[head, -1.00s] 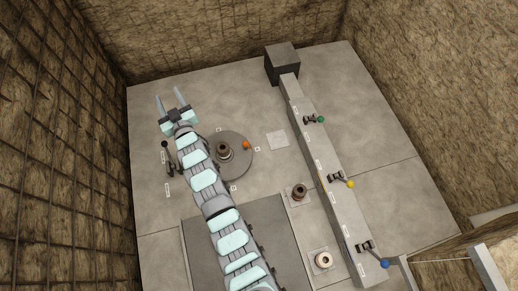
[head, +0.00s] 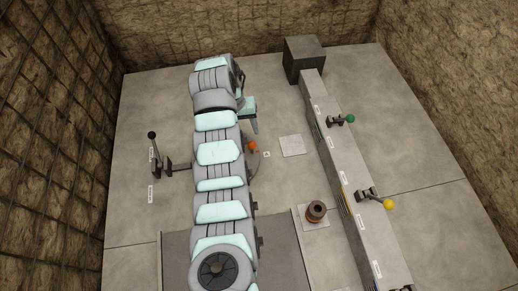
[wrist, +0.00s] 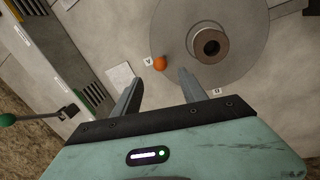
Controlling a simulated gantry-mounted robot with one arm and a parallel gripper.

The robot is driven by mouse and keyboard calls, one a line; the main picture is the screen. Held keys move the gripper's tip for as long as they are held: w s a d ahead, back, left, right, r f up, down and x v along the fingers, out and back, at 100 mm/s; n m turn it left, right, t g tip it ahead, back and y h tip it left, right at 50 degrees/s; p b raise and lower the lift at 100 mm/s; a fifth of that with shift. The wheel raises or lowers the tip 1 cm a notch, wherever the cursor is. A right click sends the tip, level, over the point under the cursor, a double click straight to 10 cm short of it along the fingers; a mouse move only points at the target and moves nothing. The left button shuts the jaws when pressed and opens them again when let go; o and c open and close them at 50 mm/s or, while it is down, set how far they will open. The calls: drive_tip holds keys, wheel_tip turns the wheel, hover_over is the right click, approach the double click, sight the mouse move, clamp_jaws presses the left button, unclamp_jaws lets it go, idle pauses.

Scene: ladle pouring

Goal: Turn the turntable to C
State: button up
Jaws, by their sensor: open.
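The grey round turntable (wrist: 250,62) lies flat on the floor, with a brown ring-shaped vessel (wrist: 210,45) on it. Its orange knob (wrist: 159,63) is at the rim, beside a small label (wrist: 147,62) that looks like an inverted A. Another label (wrist: 217,92) by the rim is too small to read surely. In the head view my arm hides most of the turntable; the orange knob (head: 253,147) shows beside it. My gripper (wrist: 159,76) is open and empty, its fingertips either side of the knob in the wrist picture; contact cannot be told.
A long grey channel (head: 345,190) on the right carries levers with a green knob (head: 350,118) and a yellow knob (head: 389,204). A black-knobbed lever (head: 152,136) stands at left. A brown vessel (head: 316,211) sits on a pad. A bare pale pad (head: 292,146) lies right of the turntable.

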sight(251, 143)
drive_tip(key=f+b, duration=0.1)
drive_tip(key=f, duration=0.2)
drive_tip(key=d+f+b, duration=0.1)
drive_tip(key=f, duration=0.3)
drive_tip(key=d+f+b, duration=0.1)
drive_tip(key=f, duration=0.2)
drive_tip(key=shift+s+f, duration=0.15)
drive_tip(key=shift+f, duration=0.1)
clamp_jaws()
idle(1.0)
